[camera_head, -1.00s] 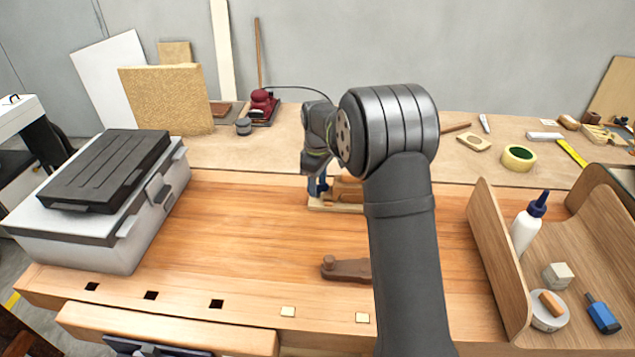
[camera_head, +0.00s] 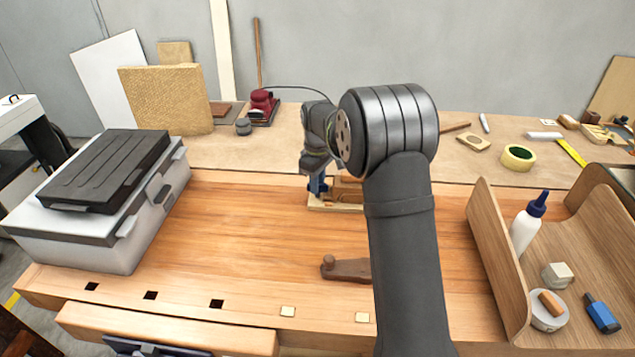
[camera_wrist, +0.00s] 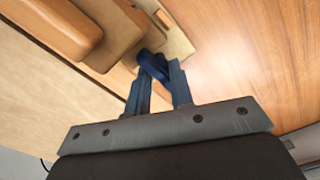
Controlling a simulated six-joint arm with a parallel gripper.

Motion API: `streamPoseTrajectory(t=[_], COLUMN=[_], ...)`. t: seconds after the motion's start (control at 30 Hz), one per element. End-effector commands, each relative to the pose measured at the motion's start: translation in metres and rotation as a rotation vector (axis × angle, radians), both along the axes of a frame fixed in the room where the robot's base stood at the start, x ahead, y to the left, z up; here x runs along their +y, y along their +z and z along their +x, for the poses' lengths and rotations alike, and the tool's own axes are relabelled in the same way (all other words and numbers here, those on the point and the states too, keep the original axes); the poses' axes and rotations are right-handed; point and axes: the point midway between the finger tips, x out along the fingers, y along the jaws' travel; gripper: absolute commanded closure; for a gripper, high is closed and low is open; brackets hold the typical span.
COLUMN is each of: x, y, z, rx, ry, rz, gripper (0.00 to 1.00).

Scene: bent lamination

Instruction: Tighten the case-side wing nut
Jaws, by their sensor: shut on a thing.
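My gripper (camera_wrist: 158,85) reaches down at the light wooden fixture. Its two blue-grey fingers are shut on a small dark blue part, the wing nut (camera_wrist: 153,63), at the fixture's edge. The wooden fixture (camera_wrist: 177,42) has a pale base with brown rounded wooden blocks (camera_wrist: 112,38) beside the fingers. In the head view the fixture's pale base (camera_head: 330,207) shows behind my arm, with the blue fingers (camera_head: 318,187) at its left end. My arm hides most of the fixture there, and the wing nut's wings cannot be made out.
A brown wooden piece with a knob (camera_head: 345,268) lies on the bench in front. A grey case (camera_head: 85,245) with a black lid stands at left. A curved wooden tray (camera_head: 490,260) holds a glue bottle (camera_head: 528,225) at right. The bench between case and fixture is clear.

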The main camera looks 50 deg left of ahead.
Motion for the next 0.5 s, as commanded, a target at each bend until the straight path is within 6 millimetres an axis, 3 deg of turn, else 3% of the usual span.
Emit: streamPoseTrajectory(t=[0.03, 0.13, 0.5], x=[0.0015, 0.0013, 0.0010], y=[0.0011, 0.0010, 0.0053], z=[-0.0003, -0.0003, 0.0000], rx=[-0.001, -0.001, -0.001], ry=[0.001, 0.001, 0.001], rz=[0.004, 0.003, 0.003], gripper=[0.77, 0.58, 0.57])
